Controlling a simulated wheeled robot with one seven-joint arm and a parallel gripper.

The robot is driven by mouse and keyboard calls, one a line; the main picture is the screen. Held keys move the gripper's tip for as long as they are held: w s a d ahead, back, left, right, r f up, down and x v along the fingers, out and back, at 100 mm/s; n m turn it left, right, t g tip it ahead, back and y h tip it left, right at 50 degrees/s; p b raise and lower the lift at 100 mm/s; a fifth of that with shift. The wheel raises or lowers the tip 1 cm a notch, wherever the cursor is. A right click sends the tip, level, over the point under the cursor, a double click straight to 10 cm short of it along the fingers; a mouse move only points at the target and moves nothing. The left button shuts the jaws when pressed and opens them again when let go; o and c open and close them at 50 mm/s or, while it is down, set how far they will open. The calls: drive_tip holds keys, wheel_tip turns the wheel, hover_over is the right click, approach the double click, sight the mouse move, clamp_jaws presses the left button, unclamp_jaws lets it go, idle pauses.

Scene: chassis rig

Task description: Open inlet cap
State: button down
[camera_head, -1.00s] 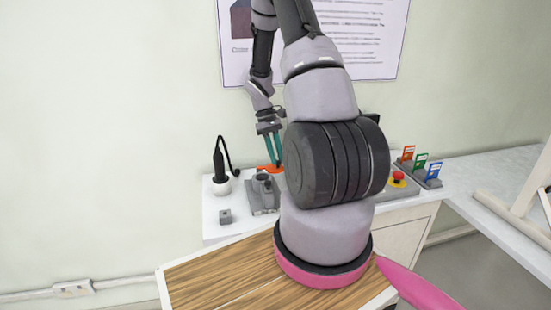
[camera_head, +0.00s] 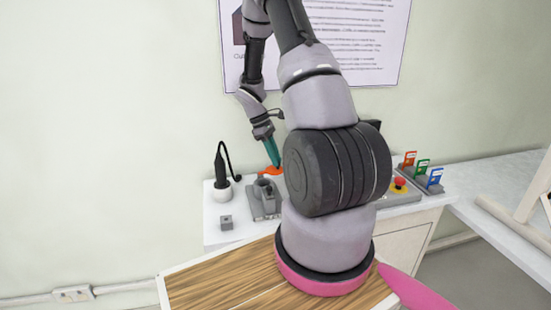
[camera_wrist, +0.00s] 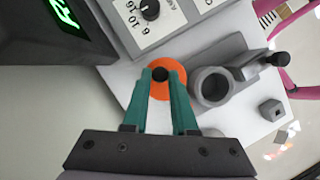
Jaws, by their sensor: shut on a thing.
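The inlet cap appears to be the orange disc with a dark knob (camera_wrist: 159,91) in the wrist view; it also shows as an orange patch (camera_head: 271,172) in the head view. My gripper (camera_wrist: 160,75) has its green fingers closed in around the dark knob, with the orange disc beneath the fingertips. In the head view my gripper (camera_head: 276,163) reaches down to the orange part. A grey fixture (camera_wrist: 215,88) with a round open cup is just right of the fingers, apart from the orange disc. The fingers hide part of the disc.
A panel with a dial (camera_wrist: 150,10) and a dark box with a green display (camera_wrist: 65,14) lie beyond the fingers. A small grey block (camera_head: 226,222) and a black tool in a white holder (camera_head: 221,188) stand left. Coloured cards (camera_head: 422,170) stand right.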

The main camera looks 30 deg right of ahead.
drive_tip(key=c, duration=0.7)
unclamp_jaws()
drive_tip(key=v, duration=0.7)
drive_tip(key=shift+r, duration=0.2)
drive_tip(key=shift+w+a, duration=0.1)
